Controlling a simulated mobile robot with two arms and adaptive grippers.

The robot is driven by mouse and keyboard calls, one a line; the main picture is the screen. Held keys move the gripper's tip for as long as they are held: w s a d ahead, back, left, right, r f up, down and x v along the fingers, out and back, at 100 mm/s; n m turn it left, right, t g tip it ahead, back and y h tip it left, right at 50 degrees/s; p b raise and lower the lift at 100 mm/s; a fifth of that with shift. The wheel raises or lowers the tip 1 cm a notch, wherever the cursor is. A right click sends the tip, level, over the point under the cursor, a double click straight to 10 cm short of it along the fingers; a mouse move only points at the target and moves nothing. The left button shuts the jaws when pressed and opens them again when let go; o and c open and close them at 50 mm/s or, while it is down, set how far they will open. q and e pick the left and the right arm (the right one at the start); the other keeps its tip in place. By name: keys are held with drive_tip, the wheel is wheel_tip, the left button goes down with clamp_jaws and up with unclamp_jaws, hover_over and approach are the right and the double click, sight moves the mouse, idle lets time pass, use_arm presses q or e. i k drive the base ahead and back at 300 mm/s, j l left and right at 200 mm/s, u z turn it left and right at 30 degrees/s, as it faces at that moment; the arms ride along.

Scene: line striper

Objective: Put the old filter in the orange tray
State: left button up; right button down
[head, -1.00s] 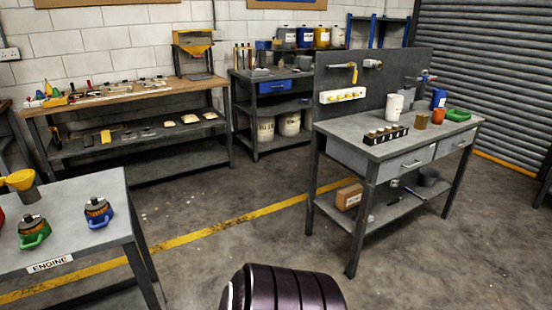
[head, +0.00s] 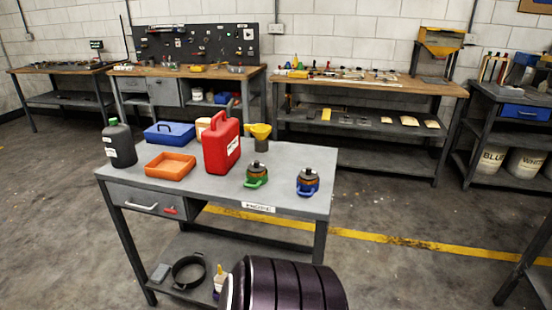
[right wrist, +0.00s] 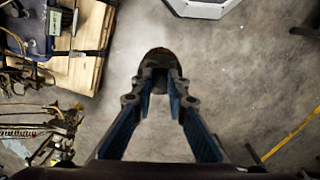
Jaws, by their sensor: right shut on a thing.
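The orange tray (head: 180,157) lies on the near grey table, left of the red jug. No object shows inside it. In the right wrist view my right gripper (right wrist: 159,82) is shut on a dark, round-ended thing (right wrist: 157,57) with a brownish edge, seemingly the old filter. The fingers hide much of it, and floor shows beyond it. My right gripper and this thing do not show in the head view. My left gripper is not in view.
Workbenches line the wall.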

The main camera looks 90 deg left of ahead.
sight(171, 169)
drive_tip(key=u, duration=0.45)
drive_tip(key=k+j+u, duration=0.1)
drive_tip(key=u, duration=0.4)
drive_tip(key=j+u, duration=0.15)
drive_tip(key=u, duration=0.3)
drive_tip(key=j+u, duration=0.1)
drive_tip(key=u, duration=0.4)
drive_tip(key=j+u, duration=0.8)
drive_tip(key=u, duration=0.15)
drive_tip(key=i+j+u, duration=0.2)
drive_tip(key=j+u, duration=0.15)
drive_tip(key=u, duration=0.15)
